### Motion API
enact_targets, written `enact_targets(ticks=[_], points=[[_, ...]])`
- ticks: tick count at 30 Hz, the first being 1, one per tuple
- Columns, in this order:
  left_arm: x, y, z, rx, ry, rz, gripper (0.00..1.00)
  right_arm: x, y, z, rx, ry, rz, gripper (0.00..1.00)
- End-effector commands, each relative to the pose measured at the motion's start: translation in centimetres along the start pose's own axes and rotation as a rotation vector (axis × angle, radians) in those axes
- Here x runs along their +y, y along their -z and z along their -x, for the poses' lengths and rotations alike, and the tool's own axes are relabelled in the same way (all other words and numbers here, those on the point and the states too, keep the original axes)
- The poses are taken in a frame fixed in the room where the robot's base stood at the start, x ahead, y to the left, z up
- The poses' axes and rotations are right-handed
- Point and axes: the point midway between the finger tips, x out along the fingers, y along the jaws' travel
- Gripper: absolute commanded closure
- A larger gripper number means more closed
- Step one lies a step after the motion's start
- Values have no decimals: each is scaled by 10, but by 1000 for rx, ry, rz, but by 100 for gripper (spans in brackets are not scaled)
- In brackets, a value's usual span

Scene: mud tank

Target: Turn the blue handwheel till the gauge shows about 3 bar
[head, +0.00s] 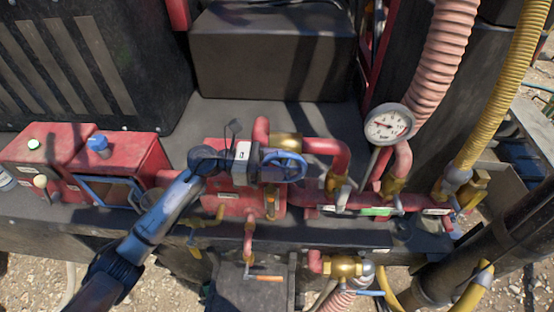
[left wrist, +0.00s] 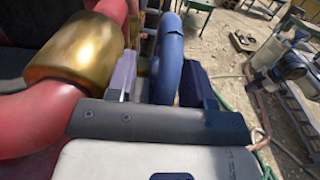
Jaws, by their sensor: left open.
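The blue handwheel (head: 285,167) sits on the red pipework near the middle of the head view. My left gripper (head: 268,160) reaches it from the left. In the left wrist view the rim of the blue handwheel (left wrist: 168,62) stands between the two fingers of my left gripper (left wrist: 160,80). The fingers are open, with the rim between them; whether either finger touches it I cannot tell. The round white gauge (head: 389,124) stands upright on the right. Its dark needle shows, but the numbers are too small to read. My right gripper is not in view.
A brass fitting (left wrist: 78,50) on red pipe is close on the left in the left wrist view. Red boxes (head: 112,165) with a blue knob stand at the left. A ribbed pink hose (head: 444,50) and a yellow hose (head: 505,80) rise at the right.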

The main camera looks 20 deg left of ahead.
Motion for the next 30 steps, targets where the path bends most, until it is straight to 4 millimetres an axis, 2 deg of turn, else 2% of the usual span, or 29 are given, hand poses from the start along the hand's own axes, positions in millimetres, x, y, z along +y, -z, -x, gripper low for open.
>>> enact_targets(ticks=[11, 26, 30], points=[[0, 0, -4, 1, 0, 0, 53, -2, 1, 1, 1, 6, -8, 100], [0, 0, -4, 1, 0, 0, 99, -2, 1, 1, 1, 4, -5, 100], [0, -1, -4, 20, 1, -2, 100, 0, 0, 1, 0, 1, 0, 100]])
